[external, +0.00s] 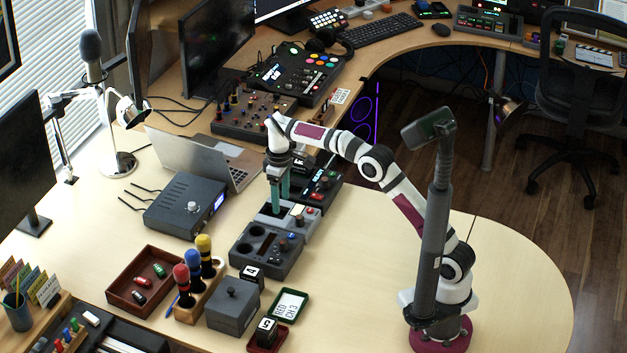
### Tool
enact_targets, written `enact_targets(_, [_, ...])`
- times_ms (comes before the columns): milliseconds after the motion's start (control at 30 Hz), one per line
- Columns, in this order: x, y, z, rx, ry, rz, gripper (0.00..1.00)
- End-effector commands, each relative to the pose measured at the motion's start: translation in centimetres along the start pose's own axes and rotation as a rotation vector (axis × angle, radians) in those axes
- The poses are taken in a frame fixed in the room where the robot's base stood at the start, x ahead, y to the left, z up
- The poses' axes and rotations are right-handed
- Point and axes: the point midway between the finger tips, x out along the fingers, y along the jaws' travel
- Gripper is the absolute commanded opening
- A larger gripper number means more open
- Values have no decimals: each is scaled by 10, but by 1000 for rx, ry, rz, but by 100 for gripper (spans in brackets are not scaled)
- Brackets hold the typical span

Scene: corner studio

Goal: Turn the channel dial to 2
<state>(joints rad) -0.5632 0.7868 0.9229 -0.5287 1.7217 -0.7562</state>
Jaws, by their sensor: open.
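A dark box with thin antennas (186,205) stands left of my gripper. It has a pale round knob (192,207) on top, which may be the channel dial, and a small blue-lit display (219,201) on its side. The knob's setting and the display's text are too small to read. My gripper (279,206) points down with its teal fingers apart and empty. It is over or just behind a grey and white panel (298,213) in the row of control units, right of the box. I cannot tell whether the fingertips touch anything.
An open laptop (195,155) stands behind the box. A dark control unit (266,252) lies in front of my gripper. A wooden rack of coloured-top handles (201,295), a brown tray (122,291) and a grey lidded box (232,310) stand nearer.

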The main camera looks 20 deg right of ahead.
Motion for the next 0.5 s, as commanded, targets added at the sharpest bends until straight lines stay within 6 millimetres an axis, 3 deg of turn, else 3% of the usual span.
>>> enact_targets(300, [87,0,2,4,-4,-3,64])
enact_targets(500, [132,0,1,5,0,-2,64])
